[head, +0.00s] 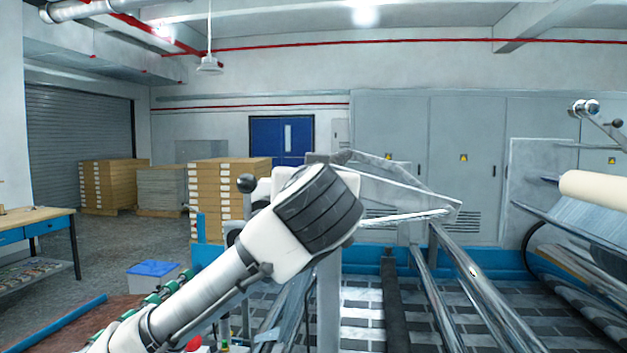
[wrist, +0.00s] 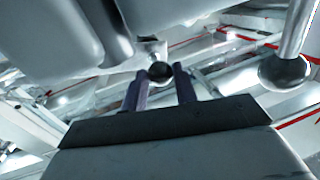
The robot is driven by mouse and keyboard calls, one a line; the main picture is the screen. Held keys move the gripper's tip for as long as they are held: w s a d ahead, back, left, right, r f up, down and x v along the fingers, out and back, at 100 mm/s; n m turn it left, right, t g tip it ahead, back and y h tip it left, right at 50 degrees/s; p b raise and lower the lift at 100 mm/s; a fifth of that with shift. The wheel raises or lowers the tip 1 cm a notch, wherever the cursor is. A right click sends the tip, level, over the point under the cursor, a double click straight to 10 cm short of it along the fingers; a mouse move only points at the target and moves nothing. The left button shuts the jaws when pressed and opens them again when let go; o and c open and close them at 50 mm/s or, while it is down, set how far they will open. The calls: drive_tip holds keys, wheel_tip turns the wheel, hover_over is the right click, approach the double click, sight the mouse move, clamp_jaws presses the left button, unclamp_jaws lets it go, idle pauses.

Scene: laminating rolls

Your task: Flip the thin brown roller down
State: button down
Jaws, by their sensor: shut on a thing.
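In the wrist view, the two dark fingers of my gripper (wrist: 160,70) are closed around a small dark ball knob (wrist: 161,74), which shows between their tips. In the head view, my arm reaches up from the lower left, and its bulky wrist hides the gripper. A dark ball knob (head: 246,183) shows just left of my wrist; I cannot tell whether it is the held one. I cannot make out a thin brown roller for certain. A cream roller (head: 595,190) sticks in from the right edge.
A second dark ball knob on a metal rod (wrist: 285,72) is close by on the right in the wrist view. Shiny metal rollers (head: 470,275) run along the machine. Stacked boxes (head: 215,180) and a workbench (head: 40,217) stand farther off at left.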

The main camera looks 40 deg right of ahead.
drive_tip(key=f+b, duration=0.1)
drive_tip(key=f+n+b, duration=0.1)
drive_tip(key=b, duration=0.1)
drive_tip(key=shift+w+a+f, duration=0.2)
drive_tip(key=shift+f, duration=0.15)
drive_tip(key=c, duration=1.1)
unclamp_jaws()
drive_tip(key=b+v, duration=0.4)
drive_tip(key=v, duration=0.9)
drive_tip(key=shift+s+a+r+b, duration=0.2)
drive_tip(key=shift+s+a+b, duration=0.05)
drive_tip(key=shift+a+b, duration=0.05)
